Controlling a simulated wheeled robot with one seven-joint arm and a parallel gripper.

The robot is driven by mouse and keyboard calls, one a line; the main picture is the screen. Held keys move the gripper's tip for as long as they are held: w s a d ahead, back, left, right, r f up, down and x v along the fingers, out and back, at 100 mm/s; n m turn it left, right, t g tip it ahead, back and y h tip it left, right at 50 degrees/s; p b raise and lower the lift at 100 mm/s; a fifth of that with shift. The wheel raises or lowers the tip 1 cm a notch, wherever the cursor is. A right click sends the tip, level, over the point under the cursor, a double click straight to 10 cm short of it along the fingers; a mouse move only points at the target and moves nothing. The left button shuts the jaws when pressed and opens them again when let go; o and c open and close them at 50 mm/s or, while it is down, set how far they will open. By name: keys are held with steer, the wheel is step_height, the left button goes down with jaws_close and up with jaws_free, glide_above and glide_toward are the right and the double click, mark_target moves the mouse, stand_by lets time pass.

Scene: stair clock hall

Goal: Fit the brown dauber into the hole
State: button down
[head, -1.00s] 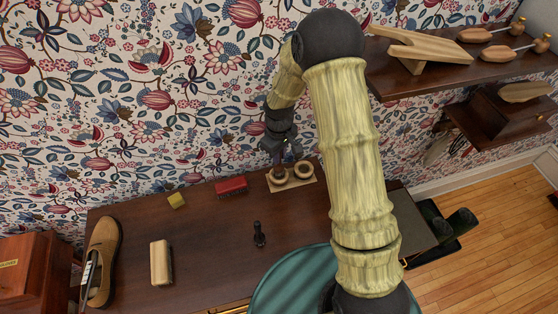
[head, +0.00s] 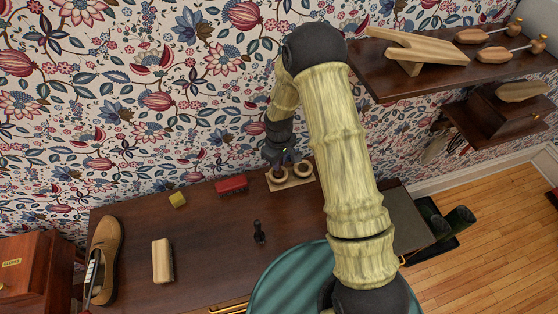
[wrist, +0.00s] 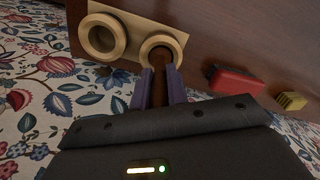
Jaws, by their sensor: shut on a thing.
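The light wooden holder (head: 305,178) lies on the dark desk against the wall and has two raised rings. In the wrist view the holder (wrist: 180,37) shows an empty left ring (wrist: 103,37) and a right ring (wrist: 147,48) with the dauber at its mouth. My gripper (wrist: 158,82) is shut on the brown dauber (wrist: 158,92), which lies between its purple fingers. The dauber's far end lines up with the right ring's opening; how deep it sits cannot be told. In the head view my gripper (head: 279,160) is over the holder's left ring.
A red brush (head: 231,185) and a yellow block (head: 177,199) lie left of the holder. A dark upright dauber (head: 259,232), a wooden brush (head: 162,261) and a brown shoe (head: 103,259) are on the desk. A shelf (head: 440,75) juts out at upper right.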

steer(key=c, duration=1.4)
jaws_free()
steer(key=shift+f, duration=0.1)
steer(key=shift+o, duration=0.2)
step_height(320, 180, up, 12)
steer(key=b, duration=0.4)
steer(key=shift+w, duration=0.1)
steer(key=shift+s+a, duration=0.1)
steer(key=shift+s, duration=0.1)
steer(key=s+d+r+m+t, duration=0.1)
steer(key=s+d+r+m, duration=0.2)
steer(key=s, duration=0.5)
steer(key=s+d+r+m+t, duration=0.1)
steer(key=s+d+r+m, duration=0.2)
steer(key=s+d+m, duration=0.2)
steer(key=s+d, duration=0.2)
steer(key=s, duration=0.2)
steer(key=shift+d+m+t, duration=0.3)
